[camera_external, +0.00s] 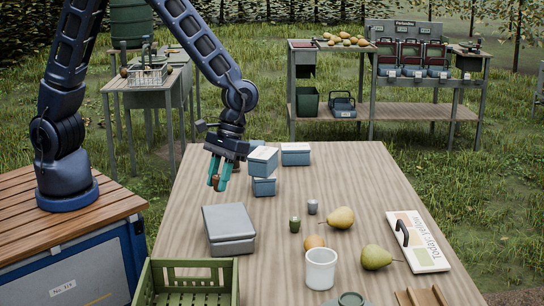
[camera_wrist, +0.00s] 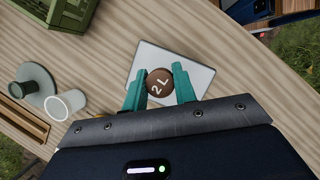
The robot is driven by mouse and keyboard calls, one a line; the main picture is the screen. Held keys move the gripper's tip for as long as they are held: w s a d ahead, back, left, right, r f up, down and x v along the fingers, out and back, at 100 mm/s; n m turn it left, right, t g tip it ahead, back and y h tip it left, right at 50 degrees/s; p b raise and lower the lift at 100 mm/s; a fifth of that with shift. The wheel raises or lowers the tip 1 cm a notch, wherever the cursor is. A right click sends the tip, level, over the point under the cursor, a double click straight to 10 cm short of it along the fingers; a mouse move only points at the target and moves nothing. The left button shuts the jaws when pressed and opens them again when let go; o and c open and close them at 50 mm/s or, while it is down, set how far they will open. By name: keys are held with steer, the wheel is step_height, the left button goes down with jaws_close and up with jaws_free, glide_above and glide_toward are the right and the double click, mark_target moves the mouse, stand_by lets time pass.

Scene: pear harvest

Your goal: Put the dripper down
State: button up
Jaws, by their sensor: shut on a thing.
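My gripper (camera_external: 220,180) hangs above the table, over the rear part of a flat grey box (camera_external: 229,222). Its teal fingers are shut on the dripper (camera_external: 215,181), a small brown piece. In the wrist view, the dripper's round brown top (camera_wrist: 159,83) reads "2 L" and sits between the two fingertips (camera_wrist: 159,90). The pale lid of the grey box (camera_wrist: 199,66) shows behind and below it there. The dripper's underside is hidden in the wrist view. Two similar small pieces, one dark green (camera_external: 294,224) and one grey (camera_external: 312,207), stand on the table.
Blue boxes with pale lids (camera_external: 296,154) stand at the table's back. Pears (camera_external: 376,257), a white cup (camera_external: 320,270) and a booklet (camera_external: 418,240) lie to the right and front. A green crate (camera_external: 187,281) is at the front left. Bare wood (camera_external: 345,180) shows at the back right.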

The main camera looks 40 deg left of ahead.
steer(key=shift+f, duration=4.3)
steer(key=shift+f, duration=0.15)
steer(key=o, duration=0.9)
steer(key=shift+o, duration=0.2)
steer(key=v, duration=1.2)
steer(key=shift+r, duration=0.25)
